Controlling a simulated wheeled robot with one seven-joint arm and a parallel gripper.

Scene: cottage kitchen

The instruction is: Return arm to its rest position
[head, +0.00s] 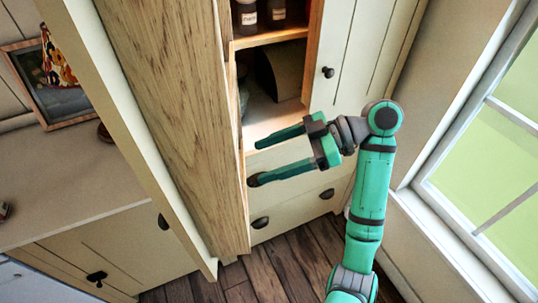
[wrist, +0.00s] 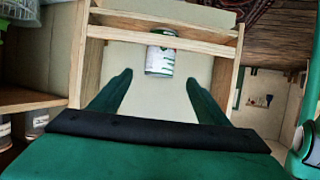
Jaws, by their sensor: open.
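My arm (head: 370,190) is teal and reaches up from the bottom of the head view, bent at the elbow-like joint near the cabinet. My gripper (head: 256,162) points left, with its two fingers apart and nothing between them, in front of the cabinet's lower shelf and top drawer. In the wrist view my gripper (wrist: 160,82) is also open and empty. Beyond its fingertips a green and white can (wrist: 160,54) is inside a wood-framed, pale-bottomed compartment (wrist: 210,32). The gap between the fingers and the can is hard to judge.
A tall cabinet door (head: 185,110) stands open left of my gripper. Jars (head: 247,15) sit on an upper shelf; a dark box-like object (head: 283,72) sits below. Drawers (head: 295,212) are beneath. A window (head: 490,150) is on the right, a counter (head: 75,190) on the left.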

